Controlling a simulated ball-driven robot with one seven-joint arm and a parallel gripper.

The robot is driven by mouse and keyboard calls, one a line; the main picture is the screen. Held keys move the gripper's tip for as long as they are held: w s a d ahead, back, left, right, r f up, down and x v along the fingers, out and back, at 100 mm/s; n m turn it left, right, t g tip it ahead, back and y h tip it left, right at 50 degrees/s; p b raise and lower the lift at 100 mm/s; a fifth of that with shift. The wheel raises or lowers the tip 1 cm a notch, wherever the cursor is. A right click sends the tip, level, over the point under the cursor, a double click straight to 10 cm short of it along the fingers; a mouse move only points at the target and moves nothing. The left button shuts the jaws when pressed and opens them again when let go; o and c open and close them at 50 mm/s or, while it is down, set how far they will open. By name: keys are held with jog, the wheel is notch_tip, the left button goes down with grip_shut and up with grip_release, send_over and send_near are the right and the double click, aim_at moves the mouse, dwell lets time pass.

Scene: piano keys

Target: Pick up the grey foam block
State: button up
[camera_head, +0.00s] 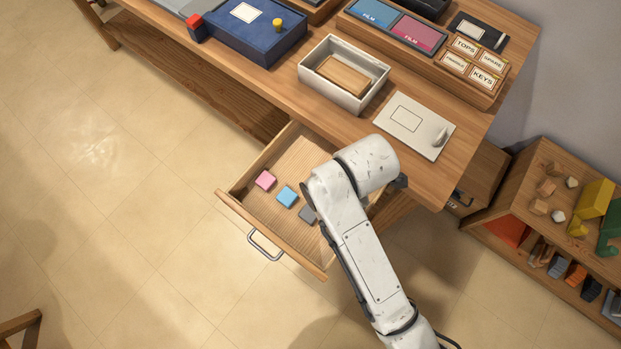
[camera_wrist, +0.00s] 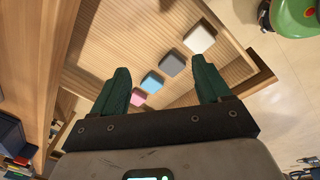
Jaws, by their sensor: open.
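The grey foam block (camera_head: 308,214) lies in the open wooden drawer (camera_head: 233,206), partly hidden by my arm in the head view. In the wrist view the grey block (camera_wrist: 173,64) sits in a row between a blue block (camera_wrist: 153,82) and a white block (camera_wrist: 200,38). A pink block (camera_wrist: 138,98) is at the row's other end. My gripper (camera_wrist: 165,88) is open and empty, with its green fingers apart and pointing toward the drawer. The grey block lies beyond the fingertips, not between them. The gripper is hidden in the head view.
The drawer's front has a metal handle (camera_head: 264,246). Above it, the desk carries an open box (camera_head: 343,73) with a wooden block inside and a white board (camera_head: 414,125). A low shelf (camera_head: 534,239) with wooden pieces stands at right.

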jog(key=a+n+g, duration=0.1)
jog(key=a+n, duration=0.6)
jog(key=n+h, duration=0.1)
send_over(308, 214)
notch_tip(308, 214, down, 6)
jog(key=shift+w+a+f, duration=0.1)
jog(key=shift+w+f, duration=0.05)
jog(key=shift+s+f, duration=0.2)
jog(key=shift+f, duration=2.5)
jog(key=c, duration=1.1)
jog(key=shift+r, duration=0.15)
